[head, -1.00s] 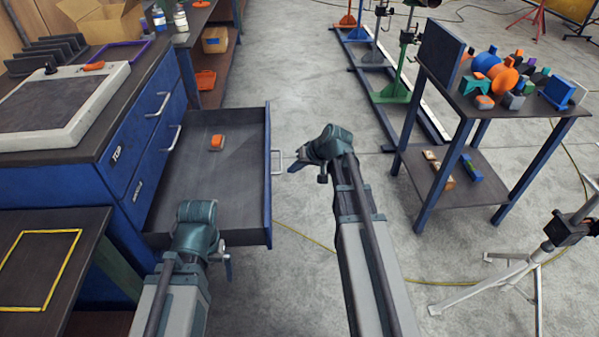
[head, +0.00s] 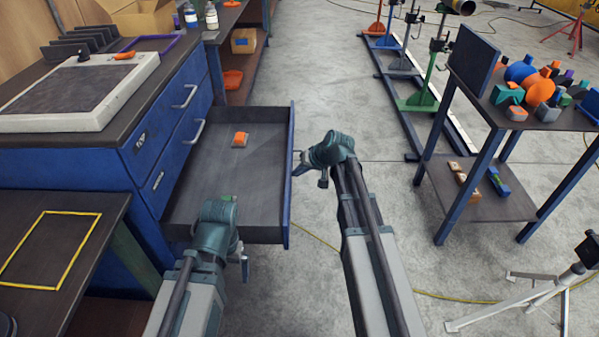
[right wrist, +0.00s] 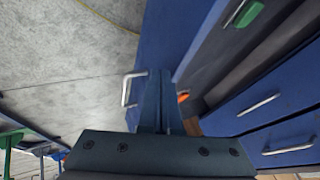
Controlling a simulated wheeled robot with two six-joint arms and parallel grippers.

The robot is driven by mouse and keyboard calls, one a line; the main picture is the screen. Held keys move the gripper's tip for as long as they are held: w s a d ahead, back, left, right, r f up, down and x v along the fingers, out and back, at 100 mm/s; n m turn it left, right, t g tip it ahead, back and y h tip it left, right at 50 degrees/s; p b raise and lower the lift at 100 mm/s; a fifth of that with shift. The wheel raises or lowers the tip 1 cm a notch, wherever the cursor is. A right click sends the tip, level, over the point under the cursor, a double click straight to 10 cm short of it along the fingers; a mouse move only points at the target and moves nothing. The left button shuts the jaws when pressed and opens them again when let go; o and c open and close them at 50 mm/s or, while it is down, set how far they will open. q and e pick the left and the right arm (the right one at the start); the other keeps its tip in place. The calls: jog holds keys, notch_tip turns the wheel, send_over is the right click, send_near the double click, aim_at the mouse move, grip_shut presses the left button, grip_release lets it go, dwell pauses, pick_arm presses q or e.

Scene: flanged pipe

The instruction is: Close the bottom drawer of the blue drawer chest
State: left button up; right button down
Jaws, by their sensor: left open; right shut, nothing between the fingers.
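The blue drawer chest (head: 150,135) stands at the left in the head view. Its bottom drawer (head: 200,190) is pulled far out and holds a small orange and grey block (head: 240,139). My right gripper (head: 298,168) is shut and empty, at the outer side of the drawer's front panel (head: 289,200). In the right wrist view its fingers (right wrist: 155,98) overlap the blue panel (right wrist: 180,30), beside the drawer handle (right wrist: 128,90). Whether they touch the panel is unclear. My left gripper (head: 228,212) is open by the drawer's near side; its fingers are mostly hidden.
A low table with a yellow outlined square (head: 48,250) is at the near left. A blue-legged stand (head: 490,170) with several coloured parts is on the right. A white tripod (head: 530,300) stands at the lower right.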

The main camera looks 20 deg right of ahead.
jog(key=w+a, duration=0.3)
jog(key=a, duration=0.7)
jog(key=w+a, duration=0.2)
jog(key=a, duration=0.8)
jog(key=w+a, duration=0.3)
jog(key=a, duration=0.7)
jog(key=shift+w+a, duration=0.25)
jog(key=shift+w, duration=0.1)
jog(key=shift+d, duration=0.1)
